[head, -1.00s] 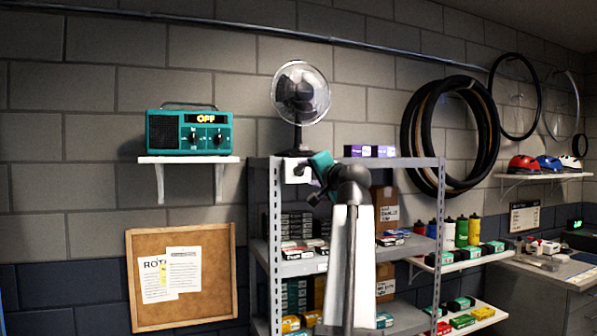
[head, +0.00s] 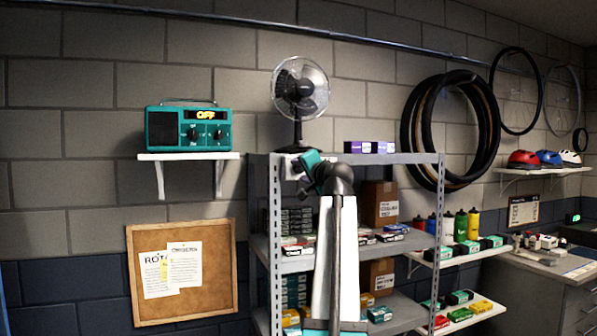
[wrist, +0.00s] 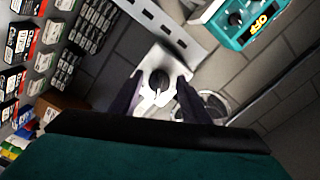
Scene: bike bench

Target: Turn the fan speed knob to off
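The fan (head: 300,90) stands on top of the grey shelf unit, with a dark base and round wire cage. In the wrist view, a dark round knob (wrist: 159,80) with a pale pointer sits on a white plate (wrist: 176,65). Part of the fan cage (wrist: 214,103) shows beside it. My gripper (wrist: 158,90) is open, its two dark fingers on either side of the knob in this view; I cannot tell whether they touch it. In the head view my gripper (head: 302,184) is near the white plate (head: 290,167), below the fan, and the knob is hidden or too small.
A teal radio (head: 188,130) with a lit "OFF" display sits on a white wall shelf to the left. The shelf unit (head: 275,230) holds several small boxes and cartons. Purple boxes (head: 370,147) lie on its top. Tyres (head: 412,135) hang on the wall to the right.

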